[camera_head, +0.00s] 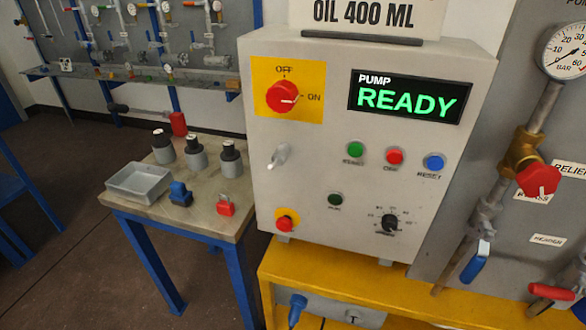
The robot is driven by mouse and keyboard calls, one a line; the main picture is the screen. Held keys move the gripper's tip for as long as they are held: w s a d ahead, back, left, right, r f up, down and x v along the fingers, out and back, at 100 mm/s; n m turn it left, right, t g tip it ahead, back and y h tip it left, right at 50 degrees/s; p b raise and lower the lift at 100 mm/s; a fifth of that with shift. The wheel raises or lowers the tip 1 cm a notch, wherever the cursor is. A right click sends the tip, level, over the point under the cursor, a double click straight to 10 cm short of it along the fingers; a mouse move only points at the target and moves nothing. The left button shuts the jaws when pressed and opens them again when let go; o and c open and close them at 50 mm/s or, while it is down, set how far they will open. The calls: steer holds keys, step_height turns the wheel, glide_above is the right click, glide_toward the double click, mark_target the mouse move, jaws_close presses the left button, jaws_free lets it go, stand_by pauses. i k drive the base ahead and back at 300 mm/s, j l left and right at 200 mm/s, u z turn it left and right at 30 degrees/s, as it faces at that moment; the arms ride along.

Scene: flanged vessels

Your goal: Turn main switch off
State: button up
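The main switch (283,96) is a red rotary knob on a yellow plate at the upper left of a grey control box (330,170). The plate is marked OFF above the knob and ON to its right. The knob's pale pointer mark faces right, toward ON. My gripper is not in view, and nothing touches the knob.
The box also carries a lever (278,156), green, red and blue buttons (395,157), a red button on yellow (286,221) and a black dial (390,223). It stands on a yellow bench (300,268). A small table (130,200) is left; valves and a gauge (565,50) are right.

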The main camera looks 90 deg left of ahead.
mark_target(282, 96)
steer(key=u, duration=3)
